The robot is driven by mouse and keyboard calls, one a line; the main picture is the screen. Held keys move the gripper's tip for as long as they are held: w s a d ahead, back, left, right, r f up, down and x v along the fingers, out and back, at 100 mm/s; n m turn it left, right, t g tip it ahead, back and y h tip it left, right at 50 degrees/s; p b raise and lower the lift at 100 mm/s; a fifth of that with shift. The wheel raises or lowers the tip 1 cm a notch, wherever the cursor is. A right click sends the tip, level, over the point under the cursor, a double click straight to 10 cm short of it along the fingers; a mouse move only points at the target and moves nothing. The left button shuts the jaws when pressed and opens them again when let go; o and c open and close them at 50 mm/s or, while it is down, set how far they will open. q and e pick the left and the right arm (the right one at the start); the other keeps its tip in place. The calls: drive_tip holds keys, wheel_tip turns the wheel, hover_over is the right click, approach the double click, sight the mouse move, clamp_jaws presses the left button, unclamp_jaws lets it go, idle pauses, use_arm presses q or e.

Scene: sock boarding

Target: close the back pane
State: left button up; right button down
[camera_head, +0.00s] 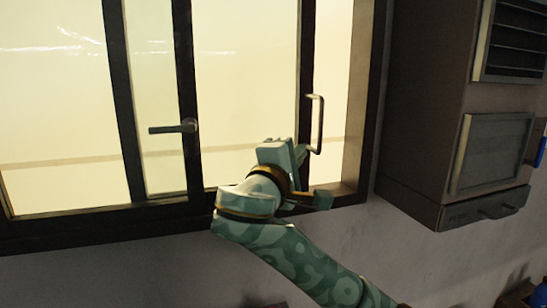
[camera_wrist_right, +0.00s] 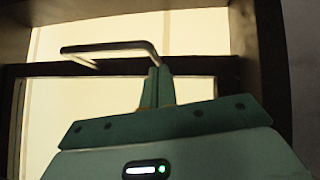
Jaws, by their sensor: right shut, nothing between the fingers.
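The window pane (camera_head: 248,80) in the middle of the head view has a dark upright edge frame (camera_head: 306,60) on its right. A bar handle (camera_head: 320,125) stands out from that frame. A bright gap (camera_head: 330,75) lies between the frame and the right side of the window opening. My right gripper (camera_head: 301,153) is shut and empty, close to the lower end of the bar handle. In the right wrist view its fingers (camera_wrist_right: 156,84) are together beside the bent end of the bar handle (camera_wrist_right: 108,49); I cannot tell whether they touch it. My left gripper is not in view.
A lever handle (camera_head: 174,127) sits on another dark upright frame to the left. The dark sill (camera_head: 90,228) runs below the panes. A brown cabinet (camera_head: 425,90) hangs on the wall at the right. A blue object (camera_head: 539,293) shows at the lower right corner.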

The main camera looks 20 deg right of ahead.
drive_tip(key=d, duration=1)
drive_tip(key=shift+w, duration=0.15)
drive_tip(key=shift+d+r, duration=0.1)
